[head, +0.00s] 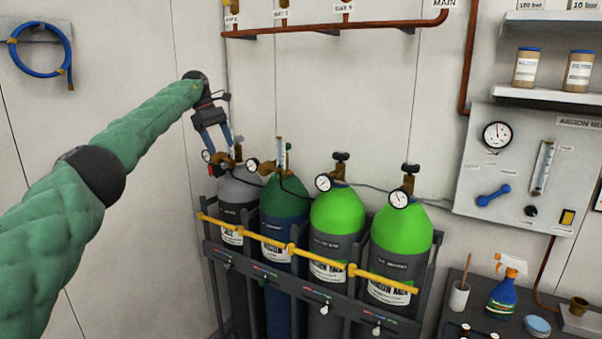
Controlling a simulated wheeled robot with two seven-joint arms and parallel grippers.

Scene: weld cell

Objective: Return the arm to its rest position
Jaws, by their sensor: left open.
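My left arm, in a green quilted sleeve, reaches in from the left in the head view. My left gripper (218,145) hangs at its end with its two blue-grey fingers apart, pointing down. Its fingertips are just above or in front of the valve and gauge on the grey-topped cylinder (238,187). I cannot tell whether they touch the valve. Nothing shows held between the fingers. My right gripper is out of the picture.
A rack with a yellow bar (320,258) holds a dark green cylinder (285,198) and two bright green cylinders (338,212). Copper pipe (340,28) runs above. A gauge panel (520,165) is on the right wall. A dark bench (470,290) holds a spray bottle (504,290).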

